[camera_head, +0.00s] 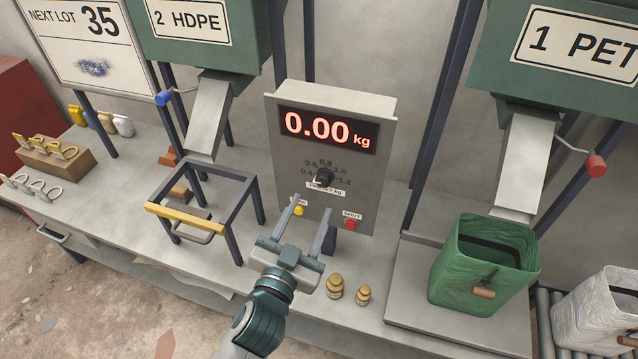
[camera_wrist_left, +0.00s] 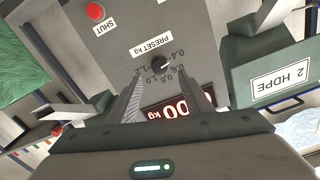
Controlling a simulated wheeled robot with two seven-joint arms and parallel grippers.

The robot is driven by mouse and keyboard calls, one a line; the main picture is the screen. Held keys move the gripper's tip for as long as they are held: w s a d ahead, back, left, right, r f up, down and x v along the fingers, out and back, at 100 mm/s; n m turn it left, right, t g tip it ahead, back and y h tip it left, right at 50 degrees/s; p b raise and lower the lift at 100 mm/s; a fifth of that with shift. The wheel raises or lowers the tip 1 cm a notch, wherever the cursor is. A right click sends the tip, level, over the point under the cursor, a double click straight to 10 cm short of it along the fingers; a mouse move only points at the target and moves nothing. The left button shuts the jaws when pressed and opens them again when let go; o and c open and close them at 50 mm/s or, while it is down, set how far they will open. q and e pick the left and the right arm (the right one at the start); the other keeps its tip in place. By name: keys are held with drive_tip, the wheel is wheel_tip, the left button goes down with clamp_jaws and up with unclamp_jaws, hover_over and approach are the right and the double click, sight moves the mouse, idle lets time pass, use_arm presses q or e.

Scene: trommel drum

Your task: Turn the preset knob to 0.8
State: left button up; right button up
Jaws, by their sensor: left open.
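The preset knob (camera_head: 323,177) is a small black dial on the grey control box (camera_head: 356,195), below the red display reading 0.00 kg. Its scale runs from 0.4 to 1.2, with 0.8 at the top; I cannot tell where its pointer stands. In the left wrist view, which is upside down, the knob (camera_wrist_left: 160,63) lies just beyond and between my fingertips. My left gripper (camera_head: 311,212) is open and empty, in front of the box and below the knob, apart from it. My right gripper is in neither view.
A yellow button (camera_head: 298,210) and a red SHUT button (camera_head: 350,225) sit low on the box. Two brass weights (camera_head: 335,286) stand on the bench to the right of my gripper. A dark frame with a yellow bar (camera_head: 185,222) stands left, a green bag (camera_head: 475,282) right.

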sight(322, 184)
use_arm(q)
drive_tip(key=p+x, duration=0.1)
drive_tip(key=x, duration=0.6)
drive_tip(key=shift+p, duration=0.3)
drive_tip(key=c, duration=1.1)
